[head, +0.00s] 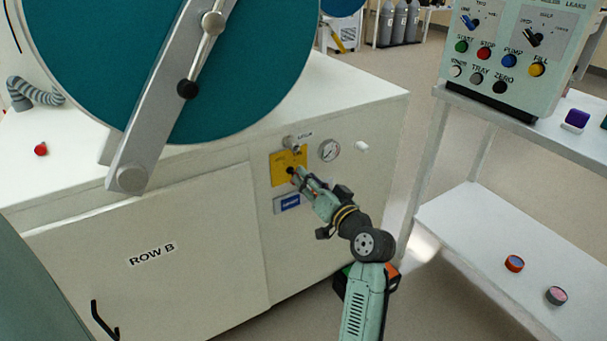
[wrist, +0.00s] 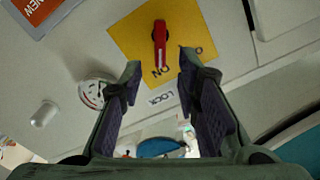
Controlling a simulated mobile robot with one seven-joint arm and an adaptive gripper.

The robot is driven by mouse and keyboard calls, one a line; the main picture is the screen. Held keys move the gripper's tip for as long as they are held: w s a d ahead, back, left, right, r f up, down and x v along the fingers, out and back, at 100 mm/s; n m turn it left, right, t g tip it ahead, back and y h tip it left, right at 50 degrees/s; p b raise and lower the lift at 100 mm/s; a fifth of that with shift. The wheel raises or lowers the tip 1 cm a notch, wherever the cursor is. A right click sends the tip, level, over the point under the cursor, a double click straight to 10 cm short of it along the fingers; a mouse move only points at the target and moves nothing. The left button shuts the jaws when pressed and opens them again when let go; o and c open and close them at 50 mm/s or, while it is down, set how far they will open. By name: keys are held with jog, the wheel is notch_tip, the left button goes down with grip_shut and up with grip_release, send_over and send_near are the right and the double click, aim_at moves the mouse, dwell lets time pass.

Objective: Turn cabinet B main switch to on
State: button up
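The main switch is a red handle (wrist: 159,40) on a yellow plate (wrist: 205,28), which also shows on the cabinet front in the head view (head: 278,166). The cabinet (head: 205,215) is marked "ROW B". In the wrist view the handle's near end points at the word ON, seen upside down. Another label, partly hidden, lies by the right fingertip. My gripper (wrist: 160,68) is open, with one finger on each side of the handle's near end and gaps to it. It also shows before the plate in the head view (head: 301,175).
A shelf unit (head: 470,205) with a control box (head: 510,60) stands right. Floor shows between cabinet and shelf.

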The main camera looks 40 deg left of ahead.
jog(key=v, duration=0.8)
jog(key=shift+s+d, duration=0.2)
jog(key=shift+d, duration=0.15)
